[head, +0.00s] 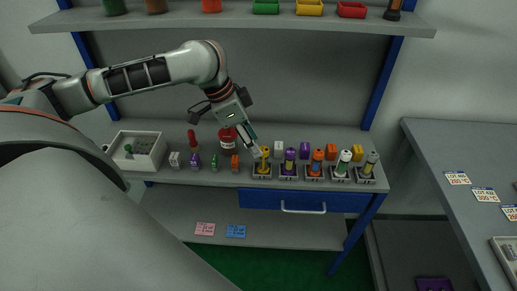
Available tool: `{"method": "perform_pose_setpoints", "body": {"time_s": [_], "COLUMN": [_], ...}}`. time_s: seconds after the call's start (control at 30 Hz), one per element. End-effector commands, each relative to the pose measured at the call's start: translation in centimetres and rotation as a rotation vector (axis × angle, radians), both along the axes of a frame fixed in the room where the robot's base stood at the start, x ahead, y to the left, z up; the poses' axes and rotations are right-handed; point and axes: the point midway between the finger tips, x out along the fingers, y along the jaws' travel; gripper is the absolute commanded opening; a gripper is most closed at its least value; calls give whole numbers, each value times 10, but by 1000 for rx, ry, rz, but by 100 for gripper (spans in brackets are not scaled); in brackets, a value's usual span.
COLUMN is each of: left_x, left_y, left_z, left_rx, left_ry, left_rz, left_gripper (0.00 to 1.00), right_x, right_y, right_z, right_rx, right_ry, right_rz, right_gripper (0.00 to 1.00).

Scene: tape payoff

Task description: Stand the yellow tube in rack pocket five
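A row of small dark rack pockets (289,172) stands on the bench shelf, each with an upright item in it. A yellow tube-like piece (264,160) stands in the leftmost pocket. The rightmost pocket holds a grey item with a yellowish part (369,164). My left gripper (254,146) points down and right, with its fingertips close beside the top of the yellow piece. Whether they touch it or are parted is too small to tell. My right gripper is not in view.
A red jar (228,141) stands left of the pockets near my gripper. A white bin (137,150) is at the left. A shelf (230,20) with bins hangs above.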

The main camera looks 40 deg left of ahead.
Motion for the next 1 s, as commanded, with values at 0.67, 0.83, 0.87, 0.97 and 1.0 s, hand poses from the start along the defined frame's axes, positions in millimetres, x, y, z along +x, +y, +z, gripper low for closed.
{"method": "perform_pose_setpoints", "body": {"time_s": [0.67,0.83,0.87,0.97,1.0], "left_x": [-12,-12,-12,-12,-12], "left_y": [11,11,11,11,11], "left_z": [38,38,38,38,38], "left_rx": [-1,-1,-1,-1,-1], "left_ry": [1,1,1,1,1], "left_rz": [0,0,0,0,0], "left_gripper": [38,38,38,38,38], "right_x": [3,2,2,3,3], "right_y": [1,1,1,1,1], "right_z": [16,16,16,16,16], "right_rx": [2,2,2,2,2], "right_ry": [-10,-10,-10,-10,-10], "right_rz": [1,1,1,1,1], "right_gripper": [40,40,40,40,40]}}
